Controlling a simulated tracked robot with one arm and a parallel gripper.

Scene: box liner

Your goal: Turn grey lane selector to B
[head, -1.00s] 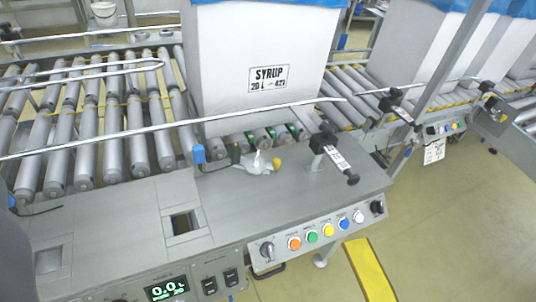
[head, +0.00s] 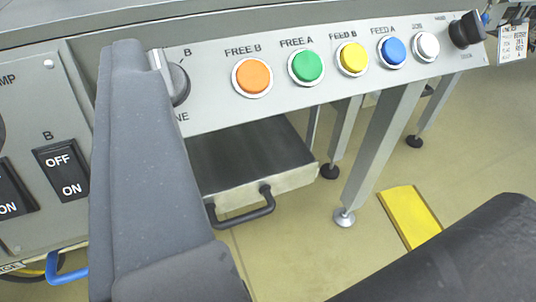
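The lane selector (head: 180,84) is a round dark grey knob at the left end of the sloping button panel. A "B" shows above it and the end of a label, "NE", below it. Its left part is hidden behind a long dark grey part of my gripper (head: 140,75), which rises up the left of the view. That part's tip is beside the knob; whether they touch I cannot tell. The direction in which the knob points is not clear. A black rounded part, probably mine, fills the lower right corner. I cannot see how far the fingers are apart.
Orange (head: 252,77), green (head: 306,67), yellow (head: 352,59), blue (head: 393,51) and white (head: 426,46) buttons line the panel right of the selector. A black knob (head: 467,29) is at its far end. Rocker switches (head: 62,170) are at left. A drawer handle (head: 243,207) protrudes below.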

